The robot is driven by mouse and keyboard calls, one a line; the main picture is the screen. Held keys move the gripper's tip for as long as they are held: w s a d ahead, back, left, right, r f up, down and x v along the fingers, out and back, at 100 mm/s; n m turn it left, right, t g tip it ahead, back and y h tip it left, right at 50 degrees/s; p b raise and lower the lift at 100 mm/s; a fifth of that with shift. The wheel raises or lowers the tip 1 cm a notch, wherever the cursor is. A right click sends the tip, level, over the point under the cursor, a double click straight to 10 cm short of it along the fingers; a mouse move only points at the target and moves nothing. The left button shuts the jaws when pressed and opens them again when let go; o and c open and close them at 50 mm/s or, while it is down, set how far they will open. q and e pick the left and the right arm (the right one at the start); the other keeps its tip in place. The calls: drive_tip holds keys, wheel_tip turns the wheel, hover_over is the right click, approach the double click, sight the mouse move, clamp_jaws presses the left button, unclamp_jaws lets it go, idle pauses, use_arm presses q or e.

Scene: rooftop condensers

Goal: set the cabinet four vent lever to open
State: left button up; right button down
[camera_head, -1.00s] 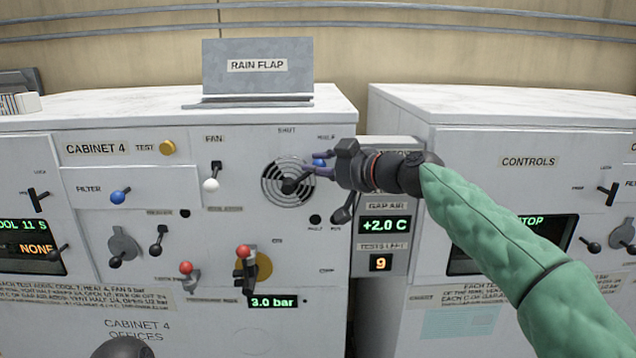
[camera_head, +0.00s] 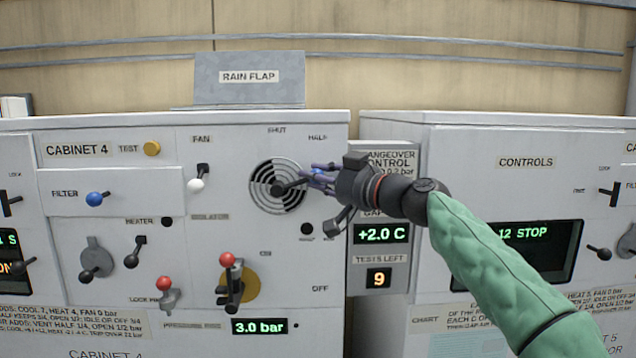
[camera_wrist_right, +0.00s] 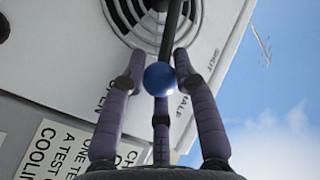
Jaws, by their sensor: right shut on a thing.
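The cabinet four vent lever (camera_head: 289,186) is a dark arm pivoted on the round vent grille (camera_head: 263,201). It points right and slightly up, below the HALF label (camera_head: 318,137). In the wrist view its blue ball knob (camera_wrist_right: 160,79) sits between the fingers, with the arm running up to the grille. It lies between the OPEN and HALF labels there, nearer HALF. My right gripper (camera_head: 322,176) is shut on this knob, coming from the right. It hides the right part of the dial in the head view. My left gripper is not in view.
The rain flap (camera_head: 249,80) stands on top of the cabinet. The display panel (camera_head: 381,235) is close behind my right wrist.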

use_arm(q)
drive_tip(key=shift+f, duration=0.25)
use_arm(e)
drive_tip(key=shift+w+a+f, duration=0.1)
drive_tip(key=shift+a+f, duration=0.25)
drive_tip(key=shift+f, duration=0.25)
drive_tip(key=c, duration=1.3)
unclamp_jaws()
drive_tip(key=shift+o, duration=0.4)
drive_tip(key=shift+d+r, duration=0.1)
drive_tip(key=shift+r, duration=0.1)
drive_tip(key=shift+r, duration=0.1)
drive_tip(key=shift+s+d+r, duration=0.1)
drive_tip(key=shift+s+d, duration=0.05)
drive_tip(key=shift+s, duration=0.1)
drive_tip(key=shift+s+d, duration=0.1)
drive_tip(key=shift+d, duration=0.15)
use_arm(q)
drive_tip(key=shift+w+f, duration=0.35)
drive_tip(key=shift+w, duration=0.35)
use_arm(e)
drive_tip(key=v, duration=1.1)
drive_tip(key=shift+s, duration=0.15)
